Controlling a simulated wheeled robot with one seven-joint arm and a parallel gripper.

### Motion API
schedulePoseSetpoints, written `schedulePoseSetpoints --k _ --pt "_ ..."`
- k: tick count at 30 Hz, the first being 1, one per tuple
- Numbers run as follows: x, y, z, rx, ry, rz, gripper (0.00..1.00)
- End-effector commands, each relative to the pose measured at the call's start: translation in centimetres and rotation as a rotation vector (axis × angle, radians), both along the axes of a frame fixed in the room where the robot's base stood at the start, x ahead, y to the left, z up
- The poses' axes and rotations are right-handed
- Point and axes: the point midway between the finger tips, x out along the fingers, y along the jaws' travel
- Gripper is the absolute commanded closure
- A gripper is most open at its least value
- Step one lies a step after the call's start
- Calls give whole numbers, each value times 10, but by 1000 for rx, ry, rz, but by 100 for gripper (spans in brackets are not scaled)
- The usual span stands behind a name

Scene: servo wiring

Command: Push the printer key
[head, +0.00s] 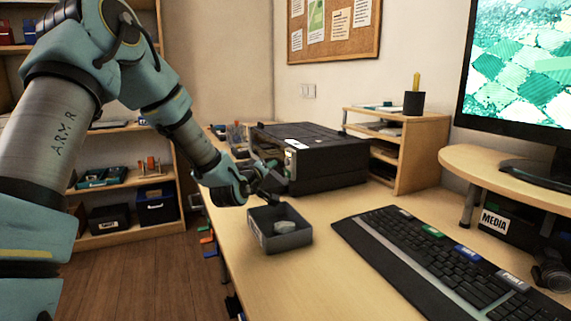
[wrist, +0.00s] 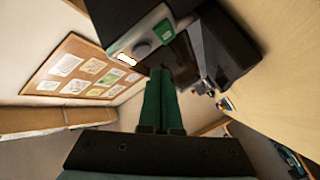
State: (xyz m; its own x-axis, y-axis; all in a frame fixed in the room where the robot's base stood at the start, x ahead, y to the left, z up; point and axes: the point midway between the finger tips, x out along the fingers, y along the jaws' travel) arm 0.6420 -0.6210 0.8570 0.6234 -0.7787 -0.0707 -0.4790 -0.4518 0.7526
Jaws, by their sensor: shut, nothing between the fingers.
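The black printer (head: 325,152) stands on the desk, left of the wooden shelf unit. In the wrist view its grey front panel (wrist: 150,35) carries a green square (wrist: 164,30), a round grey knob or button (wrist: 142,48) and a small bright white patch (wrist: 126,59). I cannot tell which of these is the printer key. My gripper (head: 268,164) is at the printer's front, partly hidden by my own wrist. In the wrist view my gripper (wrist: 160,72) has its green fingers together and empty, tips just below the panel. I cannot tell whether they touch the printer.
A grey open box (head: 280,240) with a pale item inside sits on the desk below my wrist. A black keyboard (head: 440,260) with several coloured keys lies to the right. The shelf unit (head: 400,150) and monitor stand (head: 510,175) are behind.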

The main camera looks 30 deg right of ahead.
Motion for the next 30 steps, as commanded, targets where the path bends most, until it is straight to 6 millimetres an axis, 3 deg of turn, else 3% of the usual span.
schedulePoseSetpoints --k 13,30 --pt "5 40 0 1 -1 1 100" --pt "5 43 0 2 0 0 100"
